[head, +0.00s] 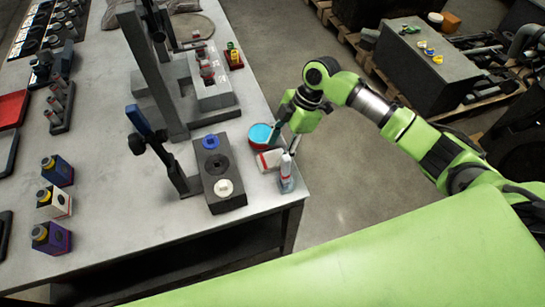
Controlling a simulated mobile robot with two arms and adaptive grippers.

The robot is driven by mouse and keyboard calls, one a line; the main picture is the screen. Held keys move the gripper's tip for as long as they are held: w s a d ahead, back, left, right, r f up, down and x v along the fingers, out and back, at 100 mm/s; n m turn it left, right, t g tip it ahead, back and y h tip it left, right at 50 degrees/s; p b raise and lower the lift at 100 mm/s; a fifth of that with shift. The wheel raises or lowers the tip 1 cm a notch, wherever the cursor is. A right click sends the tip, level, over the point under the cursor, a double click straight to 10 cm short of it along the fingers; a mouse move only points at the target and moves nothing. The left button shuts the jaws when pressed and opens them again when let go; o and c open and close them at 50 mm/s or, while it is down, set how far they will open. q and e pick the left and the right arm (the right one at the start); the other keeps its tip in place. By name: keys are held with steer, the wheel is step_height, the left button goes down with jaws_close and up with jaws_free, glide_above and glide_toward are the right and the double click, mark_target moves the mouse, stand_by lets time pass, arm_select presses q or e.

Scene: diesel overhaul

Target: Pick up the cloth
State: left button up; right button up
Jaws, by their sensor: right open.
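A small white piece with red along its edge (269,160) lies near the right edge of the workbench; it may be the folded cloth, but it is too small to be sure. My right gripper (285,138) points down just behind it, at the bench's right edge, with its fingers apart and nothing seen between them. I cannot tell if a fingertip touches anything. My left gripper is out of view.
A round tin with a blue top (260,135) stands beside the right gripper. A dark block with blue and white caps (218,168) is to the left. Boxes and bottles line the bench's left side.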

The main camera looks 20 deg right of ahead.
mark_target(273, 157)
steer(key=shift+p+x, duration=0.4)
steer(key=shift+x, duration=0.75)
steer(key=shift+f, duration=0.35)
steer(key=shift+a+f, duration=0.1)
steer(key=shift+f, duration=0.05)
steer(key=shift+c, duration=0.3)
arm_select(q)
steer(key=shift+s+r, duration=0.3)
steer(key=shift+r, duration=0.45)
arm_select(e)
steer(key=c, duration=0.7)
